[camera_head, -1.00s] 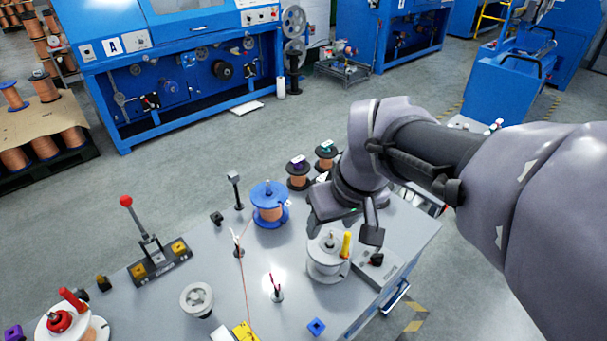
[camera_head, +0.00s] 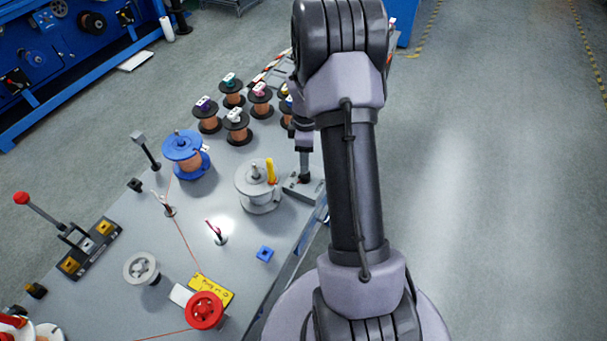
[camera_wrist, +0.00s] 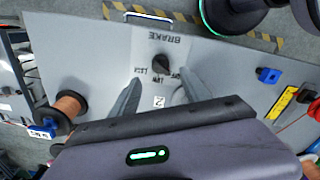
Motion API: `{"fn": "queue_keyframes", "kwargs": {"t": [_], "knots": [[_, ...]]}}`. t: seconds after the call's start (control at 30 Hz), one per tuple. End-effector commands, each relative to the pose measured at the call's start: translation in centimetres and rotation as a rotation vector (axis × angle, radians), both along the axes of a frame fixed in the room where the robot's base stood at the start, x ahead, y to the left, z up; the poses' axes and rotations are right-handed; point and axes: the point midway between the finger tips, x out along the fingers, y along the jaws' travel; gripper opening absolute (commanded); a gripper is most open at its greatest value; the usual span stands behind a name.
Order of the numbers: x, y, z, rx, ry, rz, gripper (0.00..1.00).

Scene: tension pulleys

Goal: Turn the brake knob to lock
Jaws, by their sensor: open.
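The black brake knob (camera_wrist: 160,63) sits on a light grey panel (camera_wrist: 215,58) marked BRAKE, which appears upside down in the wrist view. Small setting labels lie around the knob; its exact setting is hard to read. My gripper (camera_wrist: 160,79) is open, its two grey fingers apart, with the knob just beyond and between the fingertips. Contact with the knob cannot be made out. In the head view the grey brake box (camera_head: 291,188) is at the bench's right edge. My gripper there comes down over it and hides the knob.
A white spool with a yellow handle (camera_head: 258,190) stands close left of the brake box. Several copper spools (camera_head: 236,125) stand behind. A blue block (camera_head: 265,253) and a red-handled lever (camera_head: 22,198) are on the bench. Open floor lies to the right.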

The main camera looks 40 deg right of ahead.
Motion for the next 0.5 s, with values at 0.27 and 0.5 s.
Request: {"fn": "queue_keyframes", "kwargs": {"t": [0.27,0.5], "knots": [[0.0,0.1,-6.7,0.001,0.001,0.0,0.55],[0.0,0.0,-7.9,-0.001,-0.001,0.0,0.55]]}}
